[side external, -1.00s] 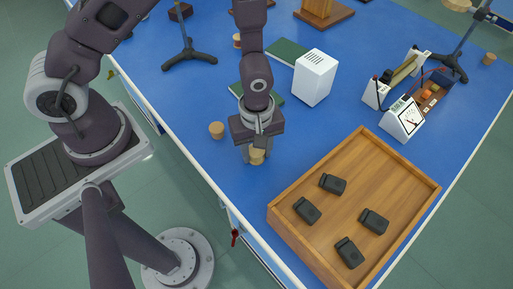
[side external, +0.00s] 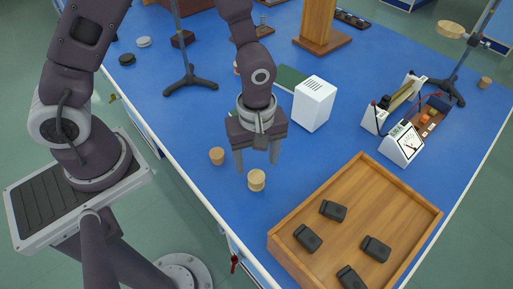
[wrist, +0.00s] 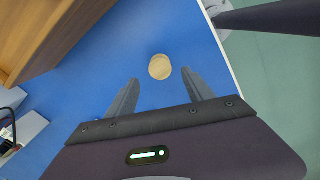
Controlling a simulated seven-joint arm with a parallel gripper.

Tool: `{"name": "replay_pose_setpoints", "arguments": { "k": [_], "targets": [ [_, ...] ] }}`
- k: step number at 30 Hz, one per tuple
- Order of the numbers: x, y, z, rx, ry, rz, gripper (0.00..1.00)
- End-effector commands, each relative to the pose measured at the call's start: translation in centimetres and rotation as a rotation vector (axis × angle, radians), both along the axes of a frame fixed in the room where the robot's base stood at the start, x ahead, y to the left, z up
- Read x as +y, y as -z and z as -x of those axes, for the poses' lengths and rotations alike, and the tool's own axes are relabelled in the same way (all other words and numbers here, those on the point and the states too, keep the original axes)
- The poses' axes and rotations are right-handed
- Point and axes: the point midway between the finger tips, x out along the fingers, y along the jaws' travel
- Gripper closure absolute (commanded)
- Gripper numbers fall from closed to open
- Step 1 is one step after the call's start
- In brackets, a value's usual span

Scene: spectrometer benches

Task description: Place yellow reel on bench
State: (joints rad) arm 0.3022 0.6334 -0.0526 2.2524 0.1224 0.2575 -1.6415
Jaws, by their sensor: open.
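A pale yellow reel (side external: 256,181) stands upright on the blue bench (side external: 205,200) near its front edge, left of the wooden tray. My gripper (side external: 257,167) is open and empty just above the reel, its fingers spread and apart from it. In the wrist view the reel (wrist: 160,67) shows from above, beyond and between the two open fingertips (wrist: 160,77).
A tan reel (side external: 216,155) stands to the left. The wooden tray (side external: 285,238) holds several black blocks at right. A white box (side external: 314,103), a meter (side external: 405,143) and a stand (side external: 191,80) are farther back.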

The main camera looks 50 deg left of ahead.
Motion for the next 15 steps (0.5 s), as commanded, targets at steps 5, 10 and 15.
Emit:
{"name": "replay_pose_setpoints", "arguments": {
  "k": [5,10,15],
  "targets": [
    [0.0,-3.6,-0.1,-0.005,0.001,0.001,0.39],
    [0.0,-4.7,0.0,0.0,0.0,0.001,0.39],
    [0.6,-6.6,-0.2,-0.031,0.057,0.005,0.39]
  ]
}}
